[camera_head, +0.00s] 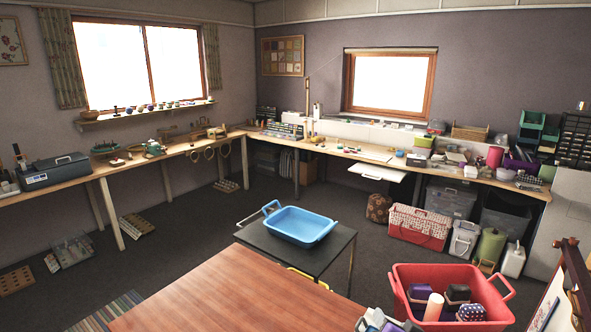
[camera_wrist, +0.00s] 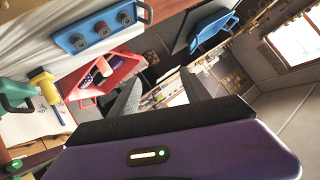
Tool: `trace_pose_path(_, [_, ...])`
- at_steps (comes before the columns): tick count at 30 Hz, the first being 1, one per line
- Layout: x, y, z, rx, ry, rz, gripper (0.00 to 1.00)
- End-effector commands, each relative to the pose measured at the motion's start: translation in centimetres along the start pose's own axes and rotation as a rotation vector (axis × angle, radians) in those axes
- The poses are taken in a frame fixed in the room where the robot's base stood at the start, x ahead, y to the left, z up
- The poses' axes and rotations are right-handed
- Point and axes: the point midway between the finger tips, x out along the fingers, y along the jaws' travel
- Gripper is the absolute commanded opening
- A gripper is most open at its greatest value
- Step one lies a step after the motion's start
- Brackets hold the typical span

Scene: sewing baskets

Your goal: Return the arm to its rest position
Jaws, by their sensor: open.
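My gripper (camera_wrist: 160,92) shows in the wrist view, its two dark fingers apart with nothing between them. The wrist view is tilted, with the window at its upper right. My gripper is held up in the air, and I cannot make out my arm in the head view. A red basket (camera_head: 452,274) with handles stands at the lower right of the head view, holding several items, among them purple, white and star-patterned ones. The basket also shows in the wrist view (camera_wrist: 84,86), beyond and left of the fingers. A blue basket (camera_head: 300,226) sits empty on a black table.
A wooden table (camera_head: 225,290) fills the near foreground, its visible top bare. The black table (camera_head: 262,241) stands behind it. Workbenches with sewing goods line the walls. In the wrist view a blue holder (camera_wrist: 100,30) and a yellow-headed tool (camera_wrist: 44,88) lie to the left.

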Motion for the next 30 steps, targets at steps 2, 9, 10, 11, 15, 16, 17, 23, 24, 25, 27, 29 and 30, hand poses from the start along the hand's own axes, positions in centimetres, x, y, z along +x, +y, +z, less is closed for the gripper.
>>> trace_pose_path(2, [-2.2,1.2,1.5,-0.077,0.061,-0.036,0.56])
trace_pose_path(9, [-10.2,3.1,4.5,-0.273,0.231,-0.128,0.56])
trace_pose_path(10, [-11.3,3.3,4.9,-0.293,0.249,-0.136,0.56])
trace_pose_path(11, [-12.4,3.5,5.3,-0.314,0.266,-0.144,0.56])
trace_pose_path(15, [-18.0,4.4,6.7,-0.395,0.340,-0.175,0.56])
trace_pose_path(16, [-19.2,4.5,7.0,-0.411,0.354,-0.181,0.56])
trace_pose_path(17, [-20.4,4.6,7.3,-0.424,0.367,-0.186,0.56])
trace_pose_path(23, [-28.5,5.5,8.9,-0.498,0.428,-0.208,0.56])
trace_pose_path(24, [-30.1,5.6,9.1,-0.509,0.436,-0.211,0.56])
trace_pose_path(25, [-31.3,5.7,9.3,-0.515,0.440,-0.212,0.56])
trace_pose_path(27, [-33.9,5.9,9.7,-0.528,0.443,-0.213,0.56])
trace_pose_path(29, [-36.0,6.2,10.0,-0.534,0.440,-0.211,0.56])
trace_pose_path(30, [-37.4,6.3,10.2,-0.536,0.433,-0.210,0.56])
